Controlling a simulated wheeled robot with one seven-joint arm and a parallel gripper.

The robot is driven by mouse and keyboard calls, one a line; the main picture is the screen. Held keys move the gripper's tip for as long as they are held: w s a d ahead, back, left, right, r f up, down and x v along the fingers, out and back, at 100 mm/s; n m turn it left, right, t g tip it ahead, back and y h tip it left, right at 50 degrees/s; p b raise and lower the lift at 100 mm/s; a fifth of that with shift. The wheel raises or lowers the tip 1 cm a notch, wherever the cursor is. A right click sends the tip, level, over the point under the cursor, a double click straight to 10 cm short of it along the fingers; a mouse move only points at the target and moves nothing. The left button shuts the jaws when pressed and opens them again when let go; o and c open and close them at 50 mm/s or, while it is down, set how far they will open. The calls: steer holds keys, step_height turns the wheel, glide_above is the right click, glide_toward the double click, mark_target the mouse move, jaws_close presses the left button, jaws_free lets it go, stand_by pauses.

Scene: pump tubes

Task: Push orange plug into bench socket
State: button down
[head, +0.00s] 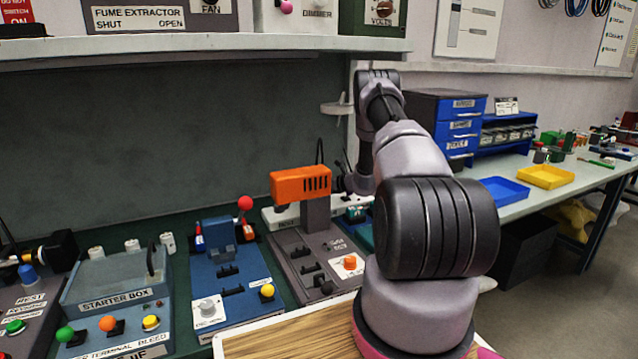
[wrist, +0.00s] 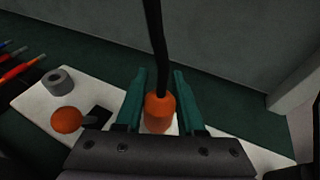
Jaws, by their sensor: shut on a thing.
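The orange plug (wrist: 160,112) stands between the two teal fingers of my gripper (wrist: 160,80) in the wrist view. A black cable runs up from its top. My gripper is shut on the plug, with one finger on each side. The plug's lower end is hidden by the gripper body, so I cannot tell whether it touches or enters a socket. A grey ring-shaped cylinder (wrist: 58,80) stands on a white plate to the left; I cannot tell if it is the bench socket. In the head view my arm covers most of the work spot.
An orange ball knob (wrist: 66,120) sits on the white plate (wrist: 35,98) left of my gripper. In the head view an orange-headed machine (head: 300,185), a blue device (head: 220,245) and a starter box (head: 115,285) crowd the bench. A shelf (head: 200,45) overhangs the back.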

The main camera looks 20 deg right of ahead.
steer(key=shift+f, duration=0.7)
steer(key=shift+c, duration=2.2)
jaws_free()
steer(key=v, duration=1)
steer(key=shift+s, duration=0.35)
steer(key=shift+d+r, duration=0.1)
steer(key=shift+r, duration=0.05)
